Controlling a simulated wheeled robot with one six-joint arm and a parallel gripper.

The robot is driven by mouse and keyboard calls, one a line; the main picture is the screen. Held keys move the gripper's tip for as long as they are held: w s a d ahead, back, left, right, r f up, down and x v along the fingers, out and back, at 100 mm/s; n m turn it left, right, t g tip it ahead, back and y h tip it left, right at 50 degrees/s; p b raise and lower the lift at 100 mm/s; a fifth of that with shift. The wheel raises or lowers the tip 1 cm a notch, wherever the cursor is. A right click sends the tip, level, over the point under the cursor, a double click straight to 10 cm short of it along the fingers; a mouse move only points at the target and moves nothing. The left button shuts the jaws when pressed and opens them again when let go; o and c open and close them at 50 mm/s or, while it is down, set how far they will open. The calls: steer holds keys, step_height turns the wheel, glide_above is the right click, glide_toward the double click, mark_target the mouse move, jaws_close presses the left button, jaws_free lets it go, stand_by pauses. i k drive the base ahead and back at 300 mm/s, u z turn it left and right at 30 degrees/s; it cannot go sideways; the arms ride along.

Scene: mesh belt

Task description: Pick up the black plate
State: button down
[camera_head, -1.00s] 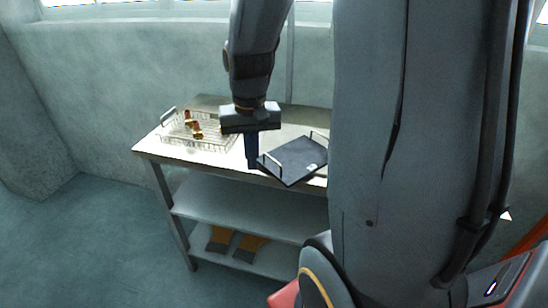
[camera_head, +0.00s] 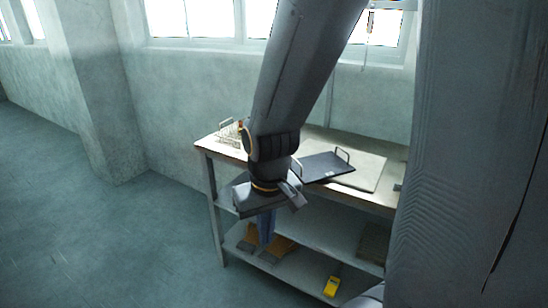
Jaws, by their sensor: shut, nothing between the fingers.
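The black plate (camera_head: 326,167), a flat dark tray-like piece with a metal handle at each of two opposite ends, lies on the workbench top right of my wrist. My arm hides part of its left side. My gripper (camera_head: 266,228) points down with its fingers together and nothing between them. In the picture it is below and left of the plate, in front of the bench's front edge and apart from the plate.
The workbench (camera_head: 383,201) carries a pale flat board (camera_head: 367,176) beside the plate and a wire basket (camera_head: 229,133) at left, partly hidden by my arm. A yellow device (camera_head: 331,286) and orange-and-dark items (camera_head: 283,250) lie on the lower shelf. Floor at left is clear.

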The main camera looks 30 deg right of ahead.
mark_target(314, 169)
steer(key=u, duration=0.8)
steer(key=i, duration=0.9)
steer(key=z, duration=2.6)
steer(key=i, duration=0.5)
